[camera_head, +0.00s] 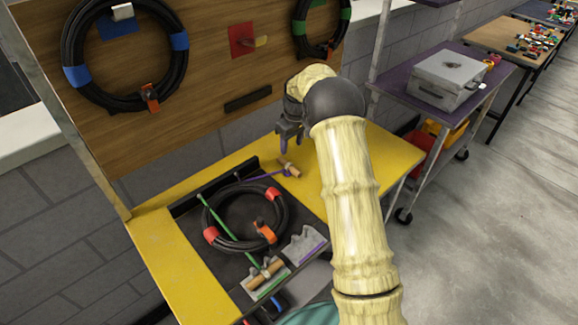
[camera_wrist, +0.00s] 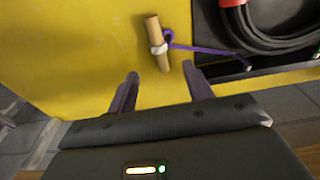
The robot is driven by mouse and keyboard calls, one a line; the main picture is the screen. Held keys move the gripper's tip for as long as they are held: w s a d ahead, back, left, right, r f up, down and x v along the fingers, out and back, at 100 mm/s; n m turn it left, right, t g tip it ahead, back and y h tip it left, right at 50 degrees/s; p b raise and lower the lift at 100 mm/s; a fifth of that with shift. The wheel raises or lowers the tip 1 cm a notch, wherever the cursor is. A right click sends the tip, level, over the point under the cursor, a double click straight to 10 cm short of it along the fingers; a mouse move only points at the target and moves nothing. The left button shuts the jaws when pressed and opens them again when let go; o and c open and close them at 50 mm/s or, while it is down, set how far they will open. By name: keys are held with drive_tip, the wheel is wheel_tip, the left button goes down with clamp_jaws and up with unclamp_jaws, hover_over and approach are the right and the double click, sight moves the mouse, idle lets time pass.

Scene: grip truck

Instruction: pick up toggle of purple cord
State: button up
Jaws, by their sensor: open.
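The toggle (camera_wrist: 158,44) is a tan wooden peg with a white band around it. It lies on the yellow tabletop, and the purple cord (camera_wrist: 205,50) loops from it toward the dark tray. In the head view the toggle (camera_head: 289,168) lies right of the tray, with the purple cord (camera_head: 263,176) running left from it. My gripper (camera_wrist: 163,82) is open and empty. Its two fingers point toward the toggle, which shows between and beyond their tips. In the head view my gripper (camera_head: 288,136) is above the toggle, apart from it.
A black cable coil (camera_head: 245,216) with red bands sits on the dark tray (camera_head: 222,262), beside a green cord and another wooden toggle (camera_head: 265,275). The yellow table (camera_head: 340,180) is bare right of the toggle. A wooden board (camera_head: 205,60) with hanging coils stands behind.

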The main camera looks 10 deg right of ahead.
hover_over(289, 164)
drive_tip(key=s, duration=0.1)
wheel_tip(289, 164, down, 5)
drive_tip(key=shift+d+f+p, duration=0.1)
drive_tip(key=shift+d+p, duration=0.05)
drive_tip(key=shift+p, duration=0.25)
drive_tip(key=shift+w+f+p, duration=0.25)
drive_tip(key=shift+f+p, duration=0.25)
drive_tip(key=shift+f, duration=0.8)
drive_tip(key=shift+w+f+p, duration=0.2)
drive_tip(key=shift+f+p, duration=0.3)
drive_tip(key=shift+f, duration=0.75)
drive_tip(key=c, duration=1.1)
drive_tip(key=shift+r, duration=0.1)
wheel_tip(289, 164, up, 10)
drive_tip(key=shift+f+b, duration=0.1)
drive_tip(key=shift+b, duration=1.05)
